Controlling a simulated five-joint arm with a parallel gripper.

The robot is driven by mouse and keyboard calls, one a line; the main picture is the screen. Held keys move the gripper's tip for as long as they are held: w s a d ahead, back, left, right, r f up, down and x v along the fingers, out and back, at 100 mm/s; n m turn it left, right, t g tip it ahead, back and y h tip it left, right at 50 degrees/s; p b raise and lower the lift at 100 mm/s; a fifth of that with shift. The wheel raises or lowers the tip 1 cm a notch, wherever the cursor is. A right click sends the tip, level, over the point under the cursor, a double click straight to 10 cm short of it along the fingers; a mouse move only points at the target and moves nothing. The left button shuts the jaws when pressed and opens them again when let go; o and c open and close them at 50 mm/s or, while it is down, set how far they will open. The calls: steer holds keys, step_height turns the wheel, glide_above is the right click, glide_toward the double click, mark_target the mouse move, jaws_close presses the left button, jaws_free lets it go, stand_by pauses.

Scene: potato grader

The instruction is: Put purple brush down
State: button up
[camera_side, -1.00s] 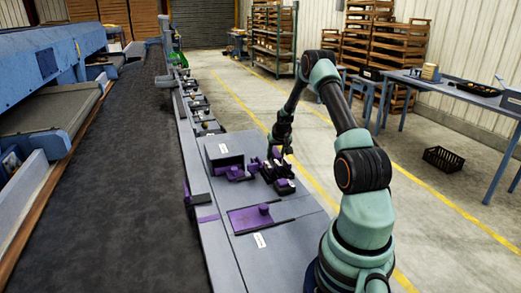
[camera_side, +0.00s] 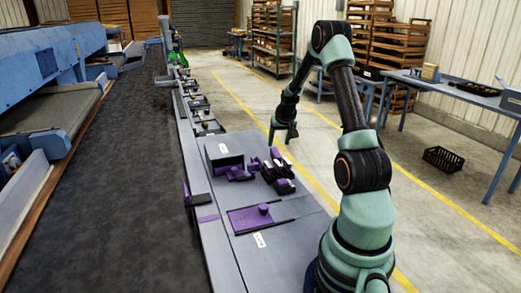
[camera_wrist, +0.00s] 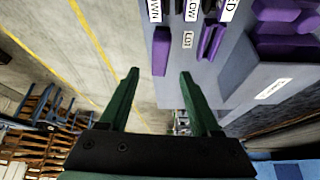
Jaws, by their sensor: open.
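My gripper (camera_side: 283,138) is open and empty, above and just beyond the far right edge of the grey bench top (camera_side: 300,207). In the wrist view its two green fingers (camera_wrist: 160,73) are spread apart with nothing between them. Several purple pieces lie on the bench near it. One slim purple piece (camera_side: 275,153) lies closest to the gripper in the side view. The wrist view shows a purple block (camera_wrist: 161,50) and a dark purple ridged piece (camera_wrist: 210,42) on either side of a LOT label. I cannot tell which piece is the brush.
White-labelled stamps or blocks (camera_side: 284,186) sit beside the purple pieces. The dark conveyor belt (camera_side: 110,190) runs along the left. Open floor lies to the right, with a black crate (camera_side: 443,159).

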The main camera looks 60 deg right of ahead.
steer(key=w+a+r+n+t+y, duration=0.1)
steer(key=w+a+r+n, duration=0.1)
steer(key=a+r, duration=0.7)
steer(key=w+a+r+n+y, duration=0.1)
steer(key=w+a+r+n, duration=0.3)
steer(key=a, duration=0.8)
steer(key=s+a+r+n, duration=0.1)
steer(key=s+a, duration=0.2)
steer(key=a, duration=0.4)
steer(key=s+a+r+n+y, duration=0.1)
steer(key=s+a, duration=0.3)
steer(key=a, duration=0.4)
steer(key=s+a+r+n+t+y, duration=0.1)
steer(key=s+a+r+n, duration=0.1)
steer(key=a, duration=0.5)
steer(key=shift+s+a+n, duration=0.3)
steer(key=shift+s, duration=0.35)
steer(key=shift+c, duration=1.2)
